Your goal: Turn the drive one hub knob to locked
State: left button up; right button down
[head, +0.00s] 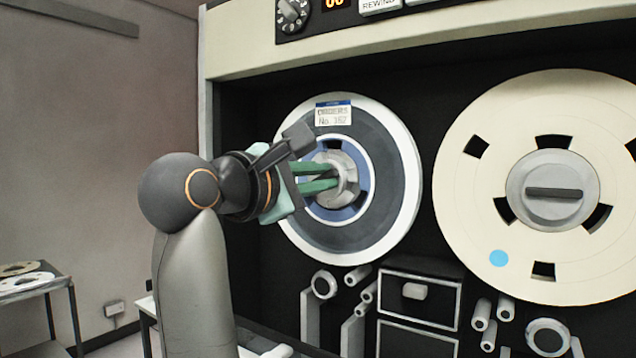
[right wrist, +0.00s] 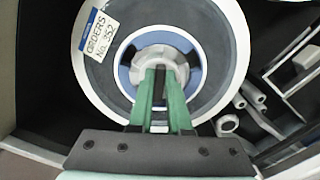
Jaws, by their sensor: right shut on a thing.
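The left tape reel (head: 385,205) is white-rimmed with dark tape, a blue hub and a label reading "No. 352". Its grey hub knob (head: 349,170) sits at the reel's centre. My right gripper (head: 335,177) reaches in from the left with its green fingers shut on the knob's grip bar. In the right wrist view, the two fingers of the right gripper (right wrist: 161,82) reach the hub knob (right wrist: 165,59) from below, with a dark bar between them. The fingers partly hide the knob. My left gripper is not in view.
A cream reel (head: 480,215) with its own grey knob (head: 553,191) is mounted on the right. Rollers and a small drawer-like box (head: 413,292) lie below. A control panel with a dial (head: 292,14) is above. A table with reels (head: 25,283) stands far left.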

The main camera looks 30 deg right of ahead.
jog(key=m, duration=0.2)
jog(key=m+b, duration=0.1)
jog(key=m, duration=0.2)
jog(key=shift+s+f+m, duration=0.1)
jog(key=shift+f+m, duration=0.2)
jog(key=shift+f, duration=0.05)
dwell(0.4)
jog(key=c, duration=0.9)
grip_release()
jog(key=shift+o, duration=0.2)
jog(key=b+v, duration=0.1)
jog(key=v, duration=1.1)
jog(key=shift+a+b, duration=0.2)
jog(key=shift+b, duration=0.2)
jog(key=shift+s, duration=0.15)
